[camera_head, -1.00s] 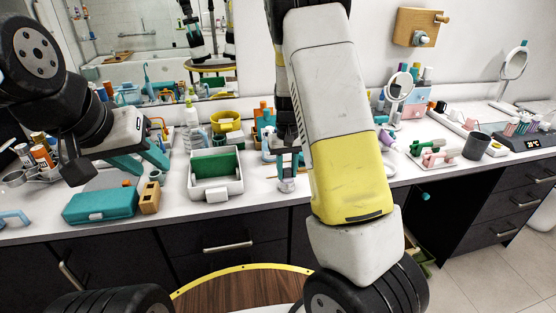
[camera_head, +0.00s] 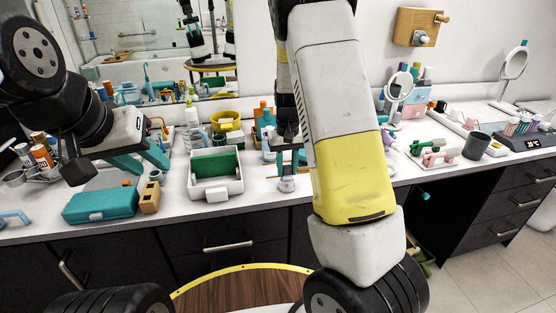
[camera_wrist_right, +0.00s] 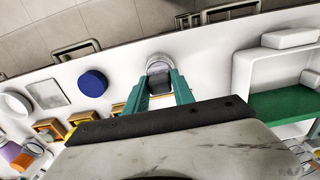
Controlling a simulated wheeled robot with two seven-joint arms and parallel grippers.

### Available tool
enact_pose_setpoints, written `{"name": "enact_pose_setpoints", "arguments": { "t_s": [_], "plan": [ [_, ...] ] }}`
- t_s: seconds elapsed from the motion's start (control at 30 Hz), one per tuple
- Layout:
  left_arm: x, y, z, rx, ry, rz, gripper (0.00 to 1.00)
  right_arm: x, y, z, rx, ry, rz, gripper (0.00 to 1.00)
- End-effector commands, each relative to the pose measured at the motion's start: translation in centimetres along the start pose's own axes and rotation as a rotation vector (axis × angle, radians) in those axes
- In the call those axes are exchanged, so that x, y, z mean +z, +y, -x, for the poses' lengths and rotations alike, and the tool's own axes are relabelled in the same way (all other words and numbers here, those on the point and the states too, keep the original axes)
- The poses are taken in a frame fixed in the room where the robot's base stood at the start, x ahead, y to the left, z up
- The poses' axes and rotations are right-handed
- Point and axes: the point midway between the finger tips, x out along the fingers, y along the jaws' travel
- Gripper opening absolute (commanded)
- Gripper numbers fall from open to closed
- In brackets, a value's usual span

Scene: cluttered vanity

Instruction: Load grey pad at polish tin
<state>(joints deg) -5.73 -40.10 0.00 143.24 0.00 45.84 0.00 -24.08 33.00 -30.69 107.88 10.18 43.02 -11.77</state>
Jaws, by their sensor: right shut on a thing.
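My right gripper (camera_wrist_right: 159,86), with teal fingers, is shut on a dark grey pad (camera_wrist_right: 160,88) in the right wrist view. A round polish tin (camera_wrist_right: 160,58) with a pale metal rim is just at the fingertips, and the pad overlaps its opening in that view. I cannot tell whether pad and tin touch. In the head view the tin (camera_head: 287,185) stands near the counter's front edge, below the right gripper (camera_head: 288,170). My left gripper (camera_head: 153,167) is open and empty, above the counter at the left.
A white box with a green inside (camera_head: 216,188) stands left of the tin. A teal case (camera_head: 100,206) and a wooden block (camera_head: 149,198) lie at the front left. A blue disc (camera_wrist_right: 93,83) shows in the wrist view. Bottles crowd behind; bare counter lies right of the tin.

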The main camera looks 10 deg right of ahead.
Motion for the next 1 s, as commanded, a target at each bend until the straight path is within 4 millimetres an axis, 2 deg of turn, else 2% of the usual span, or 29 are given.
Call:
{"name": "enact_pose_setpoints", "arguments": {
  "t_s": [0.63,1.0],
  "plan": [
    [0.0,0.0,0.0,0.000,0.000,0.000,0.36,-0.1,0.0,5.3,-0.001,0.002,0.000,0.00],
    [0.0,0.0,0.0,0.000,0.000,0.000,0.36,0.0,0.0,5.9,0.001,0.000,0.000,0.00]
  ]
}}
